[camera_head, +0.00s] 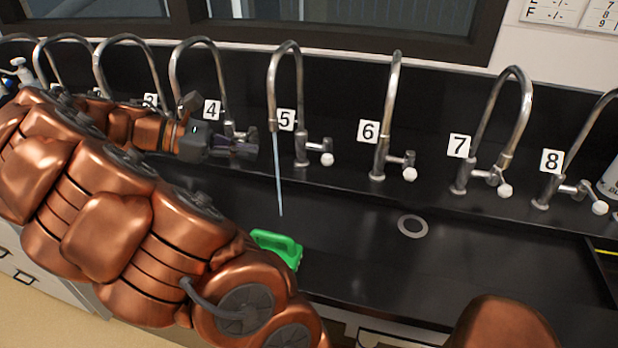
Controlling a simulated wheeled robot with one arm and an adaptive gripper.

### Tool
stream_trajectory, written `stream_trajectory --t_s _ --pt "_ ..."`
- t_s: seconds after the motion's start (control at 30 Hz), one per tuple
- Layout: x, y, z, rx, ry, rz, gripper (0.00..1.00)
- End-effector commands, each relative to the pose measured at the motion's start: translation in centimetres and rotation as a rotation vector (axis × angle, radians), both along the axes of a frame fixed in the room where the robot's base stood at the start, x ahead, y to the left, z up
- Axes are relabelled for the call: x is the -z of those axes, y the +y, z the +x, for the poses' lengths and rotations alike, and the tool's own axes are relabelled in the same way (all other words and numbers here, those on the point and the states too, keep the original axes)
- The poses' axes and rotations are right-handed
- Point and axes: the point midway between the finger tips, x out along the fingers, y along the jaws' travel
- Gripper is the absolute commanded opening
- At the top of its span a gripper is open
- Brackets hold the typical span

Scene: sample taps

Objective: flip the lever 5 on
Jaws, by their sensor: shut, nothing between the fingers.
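Tap 5 (300,120) is a curved metal tap at the back of the black sink, beside a white label "5" (286,120). Its lever (315,147) sticks out to the right at the base and ends in a white knob (327,159). A thin pale-blue stream (279,180) runs down from its spout into the sink. My gripper (250,149) is shut and empty. It appears left of tap 5 and its stream, in front of the base of tap 4 (222,90), apart from lever 5. It partly hides the tap 4 lever.
Tap 6 (389,110), tap 7 (522,105) and tap 8 (575,150) stand to the right, with more taps to the left behind my arm. A green object (280,247) sits at the sink's front edge.

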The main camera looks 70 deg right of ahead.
Motion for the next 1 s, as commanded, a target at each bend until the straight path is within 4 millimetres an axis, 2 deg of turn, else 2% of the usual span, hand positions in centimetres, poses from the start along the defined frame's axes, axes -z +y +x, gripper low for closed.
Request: stream_trajectory --t_s 0.03,0.23,0.73,1.0 --pt "1.8 -0.9 0.5 -0.002 0.052 0.007 0.0" --pt "3.3 -2.7 1.9 -0.019 0.18 0.035 0.0" --pt "3.3 -3.1 2.2 -0.022 0.211 0.043 0.0" --pt "3.7 -4.2 0.2 -0.019 0.211 0.041 0.0"
